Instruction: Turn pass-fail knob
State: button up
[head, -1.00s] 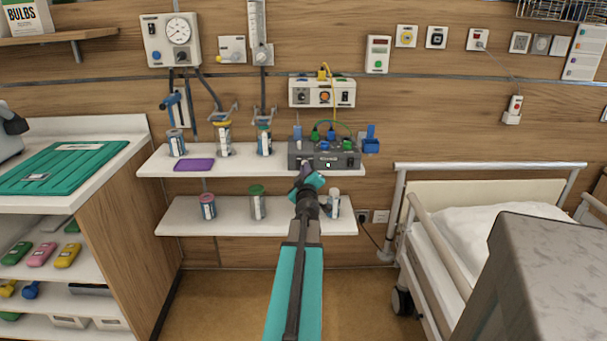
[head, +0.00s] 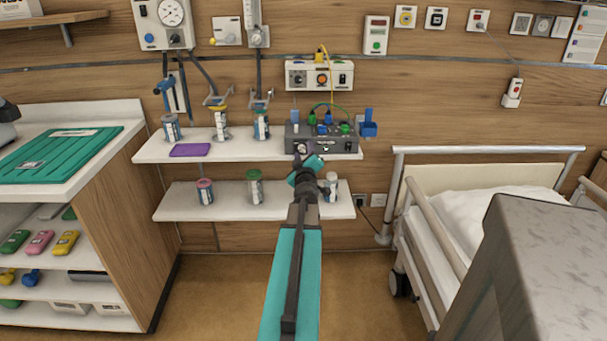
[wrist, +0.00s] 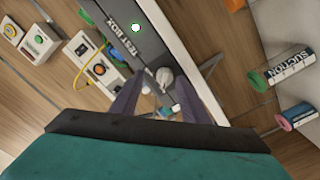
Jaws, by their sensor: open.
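The dark grey test box (head: 340,147) sits on the upper wall shelf, with several coloured plugs on top. In the wrist view its lettered face (wrist: 115,22) runs diagonally, with a bright round spot on it. A pale grey rounded knob (wrist: 163,77) shows at the box's lower end; I cannot read its markings or tell its setting. My gripper (wrist: 157,86) is open. Its two purple fingers appear on either side of the knob in the picture; contact cannot be told. In the head view my gripper (head: 303,152) is at the box's front left and hides the knob.
The upper shelf (head: 245,151) also holds several jars and a purple pad (head: 190,150). More jars stand on the lower shelf (head: 228,205). A white wall unit (head: 320,75) with a yellow cable hangs above the box. A bed (head: 480,200) stands at the right.

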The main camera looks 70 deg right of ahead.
jog(key=p+v, duration=0.2)
jog(key=v, duration=0.4)
jog(key=shift+w+a+f, duration=0.15)
jog(key=shift+a+f, duration=0.1)
jog(key=shift+a, duration=0.15)
jog(key=shift+a+p, duration=0.4)
jog(key=shift+p, duration=0.75)
jog(key=shift+a+p, duration=0.3)
jog(key=shift+p, duration=0.55)
jog(key=shift+s+a+p, duration=0.25)
jog(key=shift+s+p, duration=0.2)
jog(key=shift+p, duration=0.45)
jog(key=a+p, duration=0.1)
jog(key=p, duration=0.3)
jog(key=shift+s, duration=0.15)
jog(key=p, duration=0.2)
jog(key=a+p, duration=0.1)
jog(key=p, duration=0.2)
jog(key=shift+s+a, duration=0.15)
jog(key=shift+s, duration=0.2)
jog(key=shift+p+v, duration=1.25)
jog(key=shift+p, duration=0.45)
